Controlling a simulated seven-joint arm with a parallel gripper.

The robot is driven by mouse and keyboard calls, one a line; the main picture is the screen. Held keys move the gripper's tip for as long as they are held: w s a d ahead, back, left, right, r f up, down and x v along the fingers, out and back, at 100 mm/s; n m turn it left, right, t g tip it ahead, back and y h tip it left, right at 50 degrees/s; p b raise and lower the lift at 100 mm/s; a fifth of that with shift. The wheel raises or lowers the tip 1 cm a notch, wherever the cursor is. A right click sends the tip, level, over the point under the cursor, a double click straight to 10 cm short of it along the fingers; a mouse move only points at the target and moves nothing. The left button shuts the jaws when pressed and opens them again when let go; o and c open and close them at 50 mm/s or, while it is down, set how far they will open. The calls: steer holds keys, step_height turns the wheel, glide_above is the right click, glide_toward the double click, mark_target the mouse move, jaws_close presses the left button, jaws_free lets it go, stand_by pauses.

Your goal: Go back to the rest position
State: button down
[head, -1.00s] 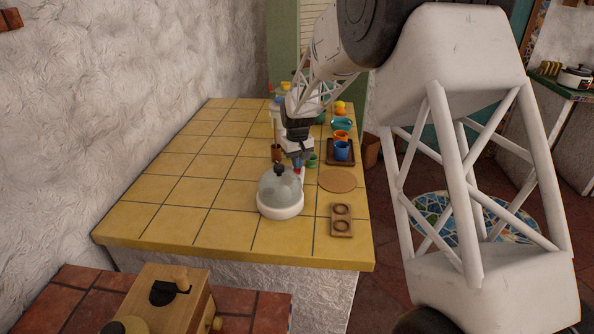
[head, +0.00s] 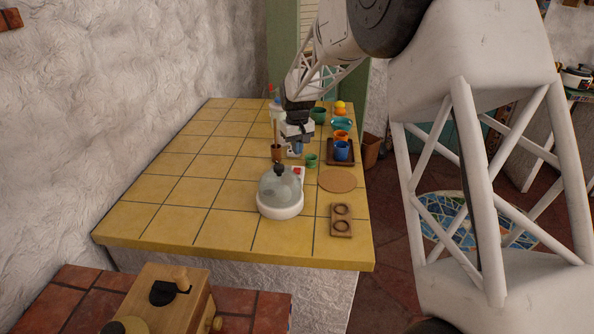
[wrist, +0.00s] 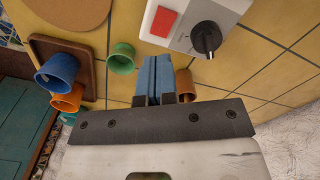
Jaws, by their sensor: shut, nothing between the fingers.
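My gripper (head: 297,151) is above the middle-right part of the yellow tiled counter (head: 215,200), beyond the glass dome on a white base (head: 281,207). In the wrist view its two blue fingers (wrist: 155,76) are together with nothing between them. No object hangs from it. A white panel with a red button and a black knob (wrist: 178,30) lies just past the fingertips in that view. A small green cup (wrist: 121,59) is to their left and a brown cup (wrist: 185,85) is close to their right.
A blue cup (head: 341,150) and an orange cup (head: 340,136) are at the dark tray (head: 331,161) on the right. A round cork mat (head: 337,181) and a wooden two-ring holder (head: 341,226) lie nearer. The counter's left side is clear.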

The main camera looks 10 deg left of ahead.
steer(key=shift+r, duration=0.4)
steer(key=shift+s+d+r, duration=0.15)
steer(key=shift+d+r, duration=0.05)
steer(key=s+d+r+m, duration=0.1)
steer(key=s+d+r, duration=0.3)
steer(key=s+d, duration=0.3)
steer(key=s+d+r+m+t, duration=0.1)
steer(key=s+d+r, duration=0.4)
steer(key=s, duration=0.3)
steer(key=s+d+r+m, duration=0.1)
steer(key=s+d+r, duration=0.35)
steer(key=s, duration=0.35)
steer(key=s+d+f+m, duration=0.1)
steer(key=s+d, duration=0.2)
steer(key=s, duration=0.6)
steer(key=s+d+f+m+t, duration=0.1)
steer(key=s+d, duration=0.3)
steer(key=s, duration=0.6)
steer(key=s+d+f+m, duration=0.1)
steer(key=s+d, duration=0.2)
steer(key=s, duration=0.7)
steer(key=shift+d+t, duration=0.3)
steer(key=shift+d, duration=0.05)
